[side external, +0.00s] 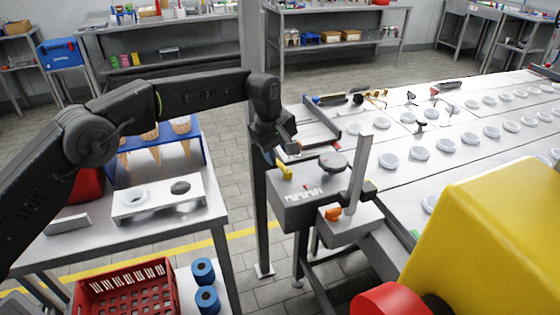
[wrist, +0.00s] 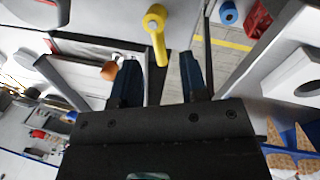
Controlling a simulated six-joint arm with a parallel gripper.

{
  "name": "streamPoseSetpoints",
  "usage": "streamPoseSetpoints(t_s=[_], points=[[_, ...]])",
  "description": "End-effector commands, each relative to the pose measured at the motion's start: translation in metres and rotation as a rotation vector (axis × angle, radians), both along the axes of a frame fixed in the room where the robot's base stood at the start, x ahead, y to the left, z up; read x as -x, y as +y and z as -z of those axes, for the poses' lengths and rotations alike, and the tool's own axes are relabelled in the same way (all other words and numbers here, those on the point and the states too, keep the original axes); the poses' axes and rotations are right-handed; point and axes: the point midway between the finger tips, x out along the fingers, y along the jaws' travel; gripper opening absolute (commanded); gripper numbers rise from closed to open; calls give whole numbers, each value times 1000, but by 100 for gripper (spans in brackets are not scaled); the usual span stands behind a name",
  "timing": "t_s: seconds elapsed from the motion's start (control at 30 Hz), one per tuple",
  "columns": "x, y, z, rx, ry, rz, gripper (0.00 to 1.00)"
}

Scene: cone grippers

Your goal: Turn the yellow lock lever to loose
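The yellow lock lever (side external: 284,169) is on the left edge of a grey box (side external: 305,190) that carries a dark round disc (side external: 334,162). My gripper (side external: 286,147) hangs just above the lever. In the wrist view the lever (wrist: 157,35) has a round hub at the top and an arm pointing down toward the gap between my fingers. My gripper (wrist: 160,64) is open there, one dark finger on each side, with nothing held. The lever's tip lies near the gap; I cannot tell whether it touches a finger. The lettering on the box is too small to read.
An upright grey post (side external: 359,172) and an orange part (side external: 333,213) stand right of the box. A tall column (side external: 259,200) is close on its left. A table with a cone rack (side external: 160,137) is further left, and a conveyor with white rings (side external: 419,153) lies right.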

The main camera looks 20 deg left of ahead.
Motion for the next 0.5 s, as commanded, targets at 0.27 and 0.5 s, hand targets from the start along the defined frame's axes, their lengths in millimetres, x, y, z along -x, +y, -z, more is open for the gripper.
streamPoseSetpoints(t_s=[0.27,0.5], points=[[-5,-3,31,1,0,1,40],[-6,-4,35,1,0,0,40]])
